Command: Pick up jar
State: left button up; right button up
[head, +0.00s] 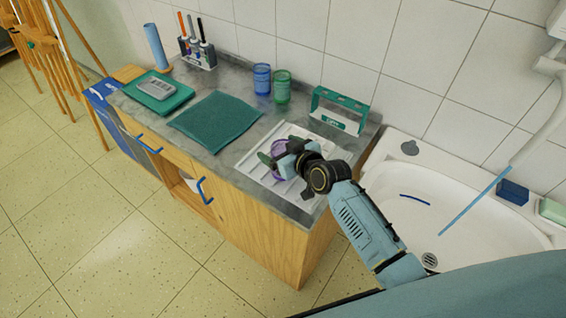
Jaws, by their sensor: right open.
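A blue glass jar (262,79) and a green glass jar (282,88) stand upright side by side at the back of the counter, near the tiled wall. A round purple thing (280,147) sits on the white ribbed drying tray (252,167); my gripper partly hides it, so I cannot tell whether it is a jar. My right gripper (284,164) is open over the tray, right by the purple thing; I cannot tell whether they touch. The two standing jars are clear of it. My left gripper is not in view.
A teal holder (340,109) stands behind my right gripper. A folded green cloth (215,122) and a green tray (158,92) lie to the left, with a brush rack (198,52) behind. A white sink (420,205) is at right.

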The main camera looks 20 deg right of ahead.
jog(key=shift+w, duration=0.15)
jog(key=c, duration=1.1)
